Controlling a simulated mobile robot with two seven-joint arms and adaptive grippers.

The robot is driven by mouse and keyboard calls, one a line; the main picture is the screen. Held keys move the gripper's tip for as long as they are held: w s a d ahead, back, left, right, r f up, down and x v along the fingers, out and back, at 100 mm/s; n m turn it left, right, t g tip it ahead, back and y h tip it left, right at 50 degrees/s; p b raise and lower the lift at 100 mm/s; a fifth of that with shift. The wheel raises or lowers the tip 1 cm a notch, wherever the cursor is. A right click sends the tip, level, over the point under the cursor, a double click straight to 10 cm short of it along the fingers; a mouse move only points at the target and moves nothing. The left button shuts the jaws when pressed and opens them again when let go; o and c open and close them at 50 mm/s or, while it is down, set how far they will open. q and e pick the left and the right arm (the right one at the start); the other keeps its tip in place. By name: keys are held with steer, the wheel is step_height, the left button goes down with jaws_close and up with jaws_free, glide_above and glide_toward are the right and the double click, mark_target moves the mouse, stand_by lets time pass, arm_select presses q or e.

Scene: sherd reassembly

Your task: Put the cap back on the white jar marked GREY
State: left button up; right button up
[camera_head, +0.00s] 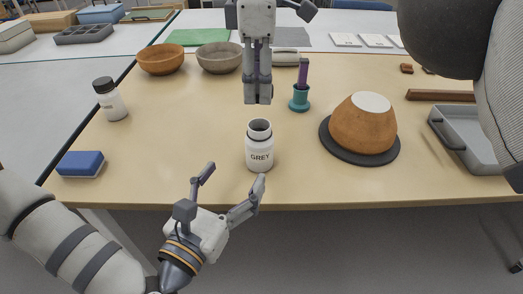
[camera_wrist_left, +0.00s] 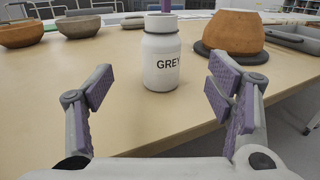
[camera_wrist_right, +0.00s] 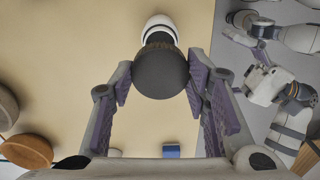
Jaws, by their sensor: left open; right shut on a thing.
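The white jar marked GREY (camera_head: 260,157) stands upright and uncapped near the table's front edge, its dark mouth showing. It also shows in the left wrist view (camera_wrist_left: 161,60) and, partly hidden, in the right wrist view (camera_wrist_right: 158,22). My right gripper (camera_head: 258,98) points down above and behind the jar. It is shut on a dark round cap (camera_wrist_right: 160,75), which sits between its fingertips, apart from the jar in the head view. My left gripper (camera_head: 234,178) is open and empty in front of the jar, its fingers spread toward it, not touching it.
A second white jar with a black cap (camera_head: 110,100) stands at the left. A blue block (camera_head: 81,163), two bowls (camera_head: 160,59) (camera_head: 219,57), a teal holder (camera_head: 299,98), a brown pot on a dark disc (camera_head: 362,125) and a grey tray (camera_head: 470,138) surround clear tabletop.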

mark_target(253, 149)
arm_select(q)
steer(key=x, duration=1.2)
steer(key=shift+s, duration=0.1)
steer(key=shift+c, duration=0.3)
jaws_close()
arm_select(e)
steer(key=shift+f, duration=2.5)
steer(key=shift+f, duration=0.9)
steer(key=shift+f, duration=0.55)
